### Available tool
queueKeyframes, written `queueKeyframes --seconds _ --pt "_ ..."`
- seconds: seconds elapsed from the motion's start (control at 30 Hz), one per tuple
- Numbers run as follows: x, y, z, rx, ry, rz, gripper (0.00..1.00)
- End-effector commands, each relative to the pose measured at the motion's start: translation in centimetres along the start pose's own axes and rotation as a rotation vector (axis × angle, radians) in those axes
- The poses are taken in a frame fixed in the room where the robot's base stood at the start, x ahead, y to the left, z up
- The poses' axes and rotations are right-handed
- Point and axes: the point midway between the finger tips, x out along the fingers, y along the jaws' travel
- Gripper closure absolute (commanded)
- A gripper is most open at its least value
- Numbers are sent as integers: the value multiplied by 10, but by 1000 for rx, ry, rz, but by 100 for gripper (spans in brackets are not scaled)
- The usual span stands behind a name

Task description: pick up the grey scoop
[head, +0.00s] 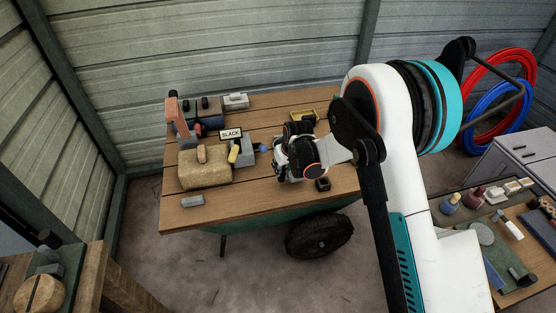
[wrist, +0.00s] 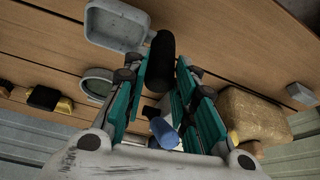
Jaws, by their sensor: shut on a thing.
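The grey scoop (wrist: 115,27) shows at the top of the wrist view, with a squarish light grey pan and a thick black handle. My gripper (wrist: 167,61) has its teal-padded fingers on either side of that handle and is shut on it. The pan sticks out beyond the fingers to the upper left. In the head view my gripper (head: 296,166) is over the right part of the plank table. A small dark square thing (head: 323,184) shows beside it; I cannot tell whether it is the scoop's pan. Whether the scoop is clear of the planks is unclear.
A straw-coloured block (head: 205,172), a SLACK sign (head: 231,134) and a small grey block (head: 192,200) are left of my gripper on the table. A round grey dish (wrist: 97,84) and a black-and-yellow thing (wrist: 45,98) lie near the scoop. The front planks are mostly clear.

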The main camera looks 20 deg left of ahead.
Motion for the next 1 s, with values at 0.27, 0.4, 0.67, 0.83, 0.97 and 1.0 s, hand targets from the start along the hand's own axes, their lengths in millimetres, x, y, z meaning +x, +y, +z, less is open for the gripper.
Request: queueKeyframes --seconds 0.27,0.4,0.67,0.83,0.97,1.0 --pt "-32 0 71 1 0 0 100" --pt "-43 0 99 2 0 0 100" --pt "-52 0 125 0 0 -1 100" --pt "-54 0 129 0 0 -1 100" --pt "-54 0 129 0 0 -1 100" --pt "-54 0 129 0 0 -1 100"
